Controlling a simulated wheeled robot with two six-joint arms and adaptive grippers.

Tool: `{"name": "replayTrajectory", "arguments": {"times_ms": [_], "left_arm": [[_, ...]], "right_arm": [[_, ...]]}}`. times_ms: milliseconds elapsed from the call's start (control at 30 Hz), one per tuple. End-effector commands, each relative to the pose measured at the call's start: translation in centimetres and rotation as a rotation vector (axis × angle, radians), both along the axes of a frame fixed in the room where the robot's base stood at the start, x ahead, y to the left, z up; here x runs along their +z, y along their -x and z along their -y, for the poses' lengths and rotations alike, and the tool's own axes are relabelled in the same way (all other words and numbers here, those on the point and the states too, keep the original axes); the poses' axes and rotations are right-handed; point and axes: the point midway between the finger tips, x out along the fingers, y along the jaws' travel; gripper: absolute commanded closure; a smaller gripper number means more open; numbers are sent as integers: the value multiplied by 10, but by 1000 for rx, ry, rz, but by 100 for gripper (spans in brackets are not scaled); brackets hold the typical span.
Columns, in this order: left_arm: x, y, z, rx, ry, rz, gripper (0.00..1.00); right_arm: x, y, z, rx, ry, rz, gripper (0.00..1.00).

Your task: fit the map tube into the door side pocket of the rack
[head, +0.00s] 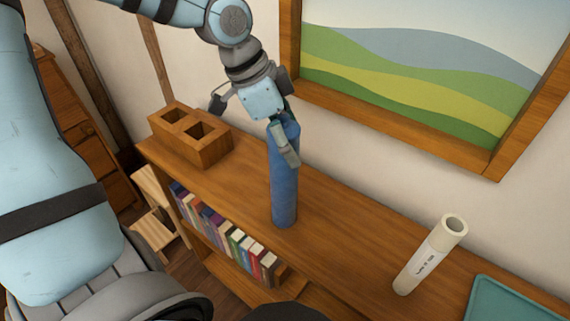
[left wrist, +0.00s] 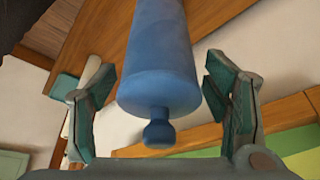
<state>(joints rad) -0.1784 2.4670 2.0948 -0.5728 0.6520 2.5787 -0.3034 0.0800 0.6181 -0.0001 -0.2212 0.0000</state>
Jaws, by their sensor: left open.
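A cream tube (head: 430,255) with a printed label and an open top end stands at the right on the wooden shelf top, slightly tilted in the picture; it looks like the map tube. The rack (head: 215,151) is a wooden block with two square openings at the left end of the shelf top. A blue cylinder (head: 284,190) stands upright between them. My left gripper (head: 283,135) is open at the blue cylinder's top. In the left wrist view its fingers lie either side of the cylinder (left wrist: 158,60), with gaps visible and a small knob facing the camera.
A teal tray (head: 515,305) lies at the right end of the shelf top (head: 345,235). A row of books (head: 225,235) fills the shelf below. A framed landscape picture (head: 430,75) hangs behind. The shelf top between cylinder and cream tube is clear.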

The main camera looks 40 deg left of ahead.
Motion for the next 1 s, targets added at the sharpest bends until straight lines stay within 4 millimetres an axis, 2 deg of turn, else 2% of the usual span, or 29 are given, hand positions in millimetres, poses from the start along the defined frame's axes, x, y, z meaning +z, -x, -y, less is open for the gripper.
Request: {"name": "replayTrajectory", "arguments": {"times_ms": [133,333,767,1000], "left_arm": [[-18,-5,5,1,0,-3,30],[-21,-5,6,2,1,0,30],[-21,-5,6,2,1,0,99],[-20,-5,6,2,2,-1,100]], "right_arm": [[6,-5,1,1,1,9,31],[5,-5,1,1,1,9,31],[5,-4,1,0,1,7,31],[5,-4,1,0,1,6,31]]}}
